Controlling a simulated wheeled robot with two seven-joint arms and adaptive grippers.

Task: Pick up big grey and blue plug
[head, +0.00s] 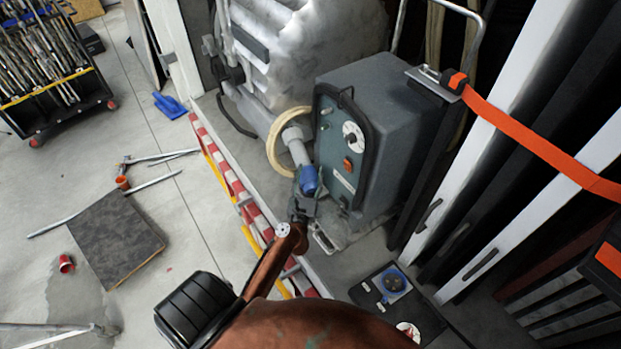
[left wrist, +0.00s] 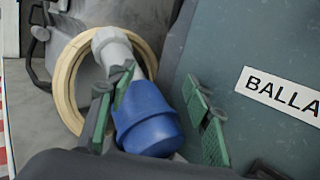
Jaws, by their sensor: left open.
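The big grey and blue plug (head: 308,181) stands out in front of the grey ballast box, with its blue end toward me and its grey end toward the cream ring. In the left wrist view the plug (left wrist: 146,118) lies between the green finger pads of my left gripper (left wrist: 160,128). The pads are apart, with a clear gap between the plug and the right pad. The left pad overlaps the plug's left edge, and I cannot tell whether it touches. In the head view my left gripper (head: 302,206) is just below the blue end. My right gripper is not in view.
The grey ballast box (head: 385,125) stands close to the right of the plug. A cream ring (head: 272,150) is behind it. A red-and-white striped edge (head: 232,180) runs along the left. An orange strap (head: 540,145) crosses the right side.

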